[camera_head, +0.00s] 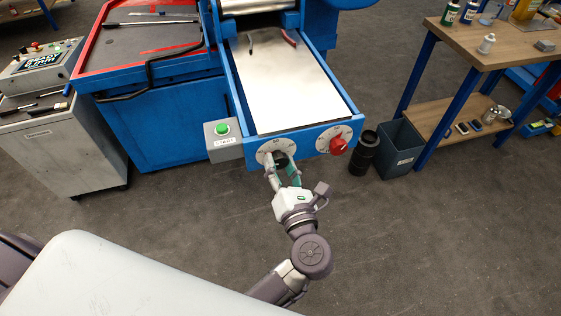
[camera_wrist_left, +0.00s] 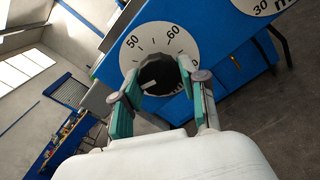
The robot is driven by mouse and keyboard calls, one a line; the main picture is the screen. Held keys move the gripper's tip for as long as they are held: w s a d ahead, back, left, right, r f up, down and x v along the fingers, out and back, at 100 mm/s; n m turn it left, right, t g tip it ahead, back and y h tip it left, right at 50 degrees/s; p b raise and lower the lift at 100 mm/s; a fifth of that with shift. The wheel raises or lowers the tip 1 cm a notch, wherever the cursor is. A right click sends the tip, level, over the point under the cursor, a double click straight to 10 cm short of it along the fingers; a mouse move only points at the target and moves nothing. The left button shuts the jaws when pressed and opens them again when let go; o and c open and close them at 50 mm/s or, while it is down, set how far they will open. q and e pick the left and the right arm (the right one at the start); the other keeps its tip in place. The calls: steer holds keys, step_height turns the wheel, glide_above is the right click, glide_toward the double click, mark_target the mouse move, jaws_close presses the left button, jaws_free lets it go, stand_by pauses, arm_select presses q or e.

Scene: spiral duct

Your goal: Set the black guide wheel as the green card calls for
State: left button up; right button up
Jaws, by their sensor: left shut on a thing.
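The black guide wheel (camera_wrist_left: 158,74) sits on a white dial (camera_wrist_left: 133,54) on the front of the blue machine. The numbers 50 and 60 are readable on the dial. The wheel has a short white mark on its lower left. In the head view, the wheel (camera_head: 281,160) is mostly hidden by my left gripper (camera_head: 281,168). My left gripper (camera_wrist_left: 158,92) is shut on the wheel, its two fingers on either side of the rim. I cannot make out a green card in either view. My right gripper is not in view.
A red knob (camera_head: 338,146) on a second dial is right of the wheel. A grey box with a green START button (camera_head: 222,129) is on the left. A black cylinder (camera_head: 364,152) and grey bin (camera_head: 400,148) stand on the floor at right. The floor in front is clear.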

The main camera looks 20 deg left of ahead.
arm_select(q)
steer(key=shift+m, duration=0.6)
steer(key=o, duration=1.1)
steer(key=v, duration=0.7)
steer(key=shift+s+d, duration=0.15)
steer(key=shift+s, duration=0.05)
